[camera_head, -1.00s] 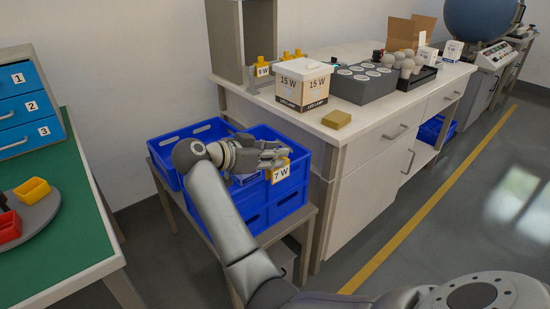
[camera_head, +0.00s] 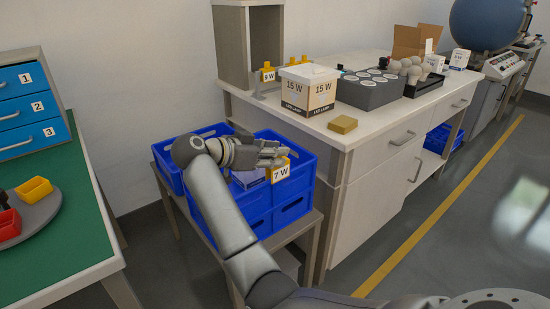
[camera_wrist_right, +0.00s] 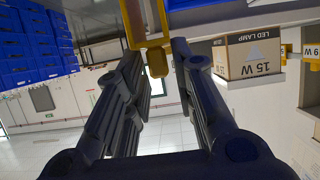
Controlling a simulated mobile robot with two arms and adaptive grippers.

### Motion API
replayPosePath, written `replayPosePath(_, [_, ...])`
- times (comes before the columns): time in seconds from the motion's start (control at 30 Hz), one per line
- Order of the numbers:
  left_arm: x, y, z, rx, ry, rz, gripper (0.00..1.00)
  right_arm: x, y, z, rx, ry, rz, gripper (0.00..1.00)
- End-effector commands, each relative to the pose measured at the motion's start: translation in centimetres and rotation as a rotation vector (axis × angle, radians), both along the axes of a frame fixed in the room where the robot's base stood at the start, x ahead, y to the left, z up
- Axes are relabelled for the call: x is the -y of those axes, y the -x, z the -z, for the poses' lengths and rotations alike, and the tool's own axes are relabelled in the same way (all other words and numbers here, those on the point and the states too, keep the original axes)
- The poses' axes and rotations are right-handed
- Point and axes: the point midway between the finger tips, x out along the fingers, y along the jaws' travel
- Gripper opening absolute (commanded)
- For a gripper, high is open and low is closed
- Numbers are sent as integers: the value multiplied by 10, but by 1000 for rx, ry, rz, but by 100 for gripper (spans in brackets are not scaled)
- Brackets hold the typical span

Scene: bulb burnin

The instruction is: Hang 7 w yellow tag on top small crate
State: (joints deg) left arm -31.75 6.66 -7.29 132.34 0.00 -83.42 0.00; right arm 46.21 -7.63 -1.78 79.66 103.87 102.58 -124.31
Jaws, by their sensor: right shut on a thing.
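The 7 W tag (camera_head: 281,171), a white label on a yellow clip, shows at the near wall of the top small blue crate (camera_head: 304,174). My right gripper (camera_head: 277,155) is shut on its yellow clip, above the near part of the crate. In the right wrist view, the yellow clip (camera_wrist_right: 157,60) stands between the fingertips (camera_wrist_right: 157,50). I cannot tell whether the clip touches the crate's rim. My left gripper is not in view.
Another blue crate (camera_head: 167,178) stands behind left on the same low stand.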

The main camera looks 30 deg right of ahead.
Motion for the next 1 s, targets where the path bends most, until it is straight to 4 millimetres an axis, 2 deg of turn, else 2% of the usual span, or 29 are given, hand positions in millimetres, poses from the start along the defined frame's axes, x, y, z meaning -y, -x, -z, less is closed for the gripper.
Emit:
replayPosePath(0.43, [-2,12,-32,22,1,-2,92,-1,-17,2,0,0,0,9])
replayPosePath(1.0, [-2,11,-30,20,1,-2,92,-1,-16,47,-2,-1,0,9])
